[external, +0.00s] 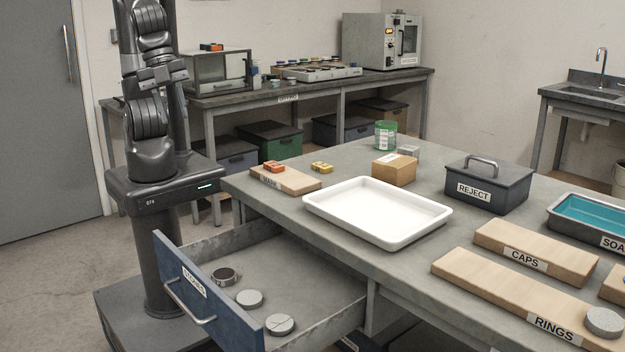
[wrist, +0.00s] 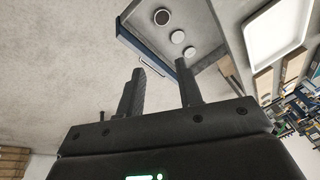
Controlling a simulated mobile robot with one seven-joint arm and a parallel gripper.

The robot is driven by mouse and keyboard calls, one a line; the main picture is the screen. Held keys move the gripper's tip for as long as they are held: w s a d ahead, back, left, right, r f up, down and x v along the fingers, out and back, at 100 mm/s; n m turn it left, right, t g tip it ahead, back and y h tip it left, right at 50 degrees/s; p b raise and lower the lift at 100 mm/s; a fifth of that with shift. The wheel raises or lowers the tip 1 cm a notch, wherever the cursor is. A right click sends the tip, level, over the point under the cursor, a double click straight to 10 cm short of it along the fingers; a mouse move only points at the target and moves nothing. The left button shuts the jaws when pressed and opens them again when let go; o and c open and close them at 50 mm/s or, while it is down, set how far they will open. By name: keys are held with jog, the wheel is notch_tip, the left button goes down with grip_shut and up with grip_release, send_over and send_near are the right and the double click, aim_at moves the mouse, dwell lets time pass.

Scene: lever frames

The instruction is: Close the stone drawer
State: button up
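The stone drawer (external: 330,285) is pulled well out from under the grey table, with a blue front labelled "STONES" and a metal bar handle (external: 189,303). Several round grey stones or discs lie inside it, one of them darker and ring-edged (external: 226,276). In the wrist view the drawer (wrist: 208,68) is at the upper middle, its blue front (wrist: 140,50) facing lower left. My gripper (wrist: 160,65) is open and empty, its two fingers apart. It is clear of the handle in the wrist view. In the external view my arm is folded up above its base, left of the drawer.
Bare floor (external: 50,280) lies left of my base.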

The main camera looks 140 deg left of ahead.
jog(key=w+d+f+m+g, duration=0.1)
jog(key=w+d+f+m, duration=0.2)
jog(key=w+d+f, duration=0.1)
jog(key=shift+w+d+f+m+y, duration=0.25)
jog(key=shift+w+d+m+y, duration=0.05)
jog(key=shift+w+d+y, duration=0.1)
jog(key=c, duration=0.4)
jog(key=w+d+f+m, duration=0.1)
jog(key=f, duration=0.1)
jog(key=w+d+f+m, duration=0.1)
jog(key=d, duration=0.1)
jog(key=w+d+f+m+g, duration=0.1)
jog(key=d+f, duration=0.1)
jog(key=shift+d+f+y, duration=0.1)
jog(key=shift+f+y, duration=0.2)
jog(key=shift+y, duration=0.1)
grip_shut()
jog(key=w+d+f+m+g+y, duration=0.1)
jog(key=d+f+m+y, duration=0.1)
jog(key=d+f+m, duration=0.7)
jog(key=a+f+n, duration=0.1)
jog(key=a+f, duration=0.2)
jog(key=f, duration=0.3)
jog(key=a+f+n, duration=0.1)
jog(key=a+f, duration=0.2)
jog(key=f, duration=0.4)
jog(key=shift+w+a+f+n, duration=0.15)
jog(key=shift+a+f+n, duration=0.15)
jog(key=shift+a, duration=0.1)
